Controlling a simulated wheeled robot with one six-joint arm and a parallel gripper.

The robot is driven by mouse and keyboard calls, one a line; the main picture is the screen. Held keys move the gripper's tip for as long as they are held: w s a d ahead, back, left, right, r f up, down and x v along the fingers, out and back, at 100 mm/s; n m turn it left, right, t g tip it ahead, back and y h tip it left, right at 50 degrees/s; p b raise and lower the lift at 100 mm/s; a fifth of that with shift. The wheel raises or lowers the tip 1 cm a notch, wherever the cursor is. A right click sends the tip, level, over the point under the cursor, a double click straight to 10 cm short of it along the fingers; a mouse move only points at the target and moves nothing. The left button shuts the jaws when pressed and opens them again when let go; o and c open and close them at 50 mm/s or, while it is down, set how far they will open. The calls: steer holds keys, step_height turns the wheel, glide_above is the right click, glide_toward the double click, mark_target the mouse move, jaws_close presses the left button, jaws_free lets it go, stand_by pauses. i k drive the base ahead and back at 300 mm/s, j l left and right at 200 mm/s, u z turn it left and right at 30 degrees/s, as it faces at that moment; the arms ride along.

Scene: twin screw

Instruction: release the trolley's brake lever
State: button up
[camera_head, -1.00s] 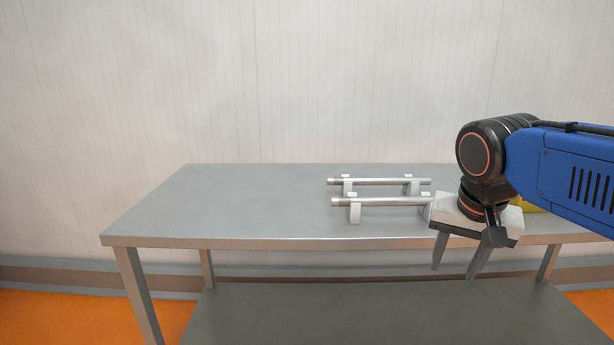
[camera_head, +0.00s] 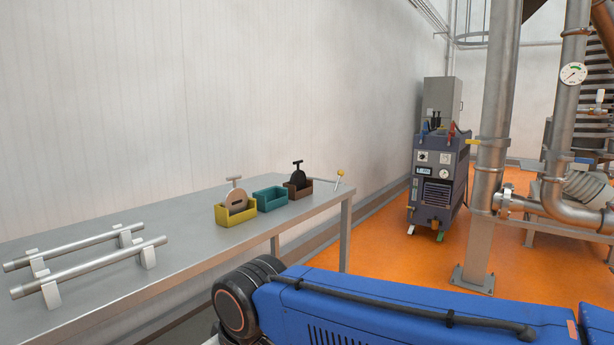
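A dark blue wheeled machine (camera_head: 438,175), which looks like the trolley, stands on the orange floor beyond the far end of the table. My gripper is below the lower edge of the picture. Only my blue arm and its black wrist show, in front of the table and well apart from the trolley.
The steel table (camera_head: 190,215) runs along the wall, bearing metal rods (camera_head: 90,265) on supports and yellow (camera_head: 236,212), teal (camera_head: 270,199) and brown (camera_head: 299,188) bins. A steel pipe column (camera_head: 490,160) stands right of the trolley. Orange floor (camera_head: 375,260) is open before it.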

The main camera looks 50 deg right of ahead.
mark_target(340, 173)
steer(key=z, duration=1.7)
